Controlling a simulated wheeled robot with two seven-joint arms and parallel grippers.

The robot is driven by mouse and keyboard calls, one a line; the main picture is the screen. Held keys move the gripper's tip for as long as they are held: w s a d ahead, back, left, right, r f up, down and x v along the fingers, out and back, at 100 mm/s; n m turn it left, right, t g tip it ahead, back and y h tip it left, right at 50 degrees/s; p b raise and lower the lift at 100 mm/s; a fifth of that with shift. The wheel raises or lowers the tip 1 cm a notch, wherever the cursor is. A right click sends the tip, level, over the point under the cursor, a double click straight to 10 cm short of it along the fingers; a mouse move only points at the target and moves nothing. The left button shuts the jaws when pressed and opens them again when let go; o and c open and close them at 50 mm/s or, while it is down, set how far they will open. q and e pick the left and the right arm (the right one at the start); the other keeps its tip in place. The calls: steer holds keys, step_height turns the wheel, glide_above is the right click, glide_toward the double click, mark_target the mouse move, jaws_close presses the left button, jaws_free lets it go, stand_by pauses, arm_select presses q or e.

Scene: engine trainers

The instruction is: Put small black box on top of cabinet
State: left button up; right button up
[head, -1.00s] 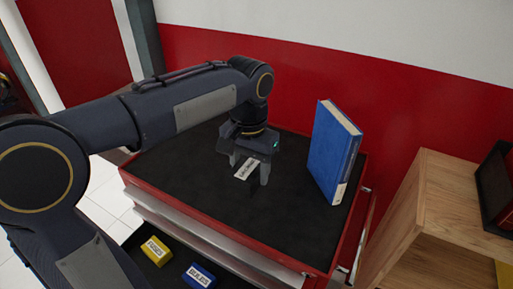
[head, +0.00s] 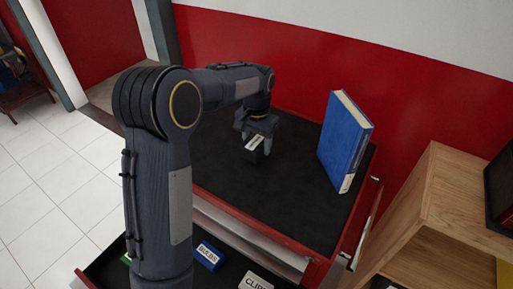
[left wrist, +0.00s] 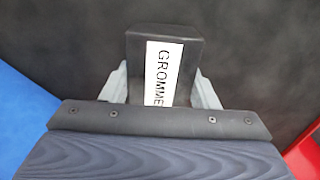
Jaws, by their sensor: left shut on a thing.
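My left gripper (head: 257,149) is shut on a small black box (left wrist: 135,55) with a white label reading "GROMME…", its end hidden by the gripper. In the head view the box shows mainly as its white label (head: 254,142) between the fingers. The gripper and box are over the black top of the red cabinet (head: 285,210). I cannot tell whether the box touches the top. My right gripper is not in view.
A blue book (head: 345,142) stands upright on the cabinet top, right of the gripper. An open drawer below holds a blue box (head: 208,256) and a white-labelled box (head: 256,281). A wooden shelf (head: 425,215) stands at right. The cabinet top's front is clear.

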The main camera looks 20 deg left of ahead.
arm_select(q)
steer(key=shift+w+a+f, duration=0.1)
steer(key=shift+f, duration=1.55)
steer(key=shift+f, duration=0.15)
steer(key=o, duration=1)
steer(key=shift+o, duration=0.2)
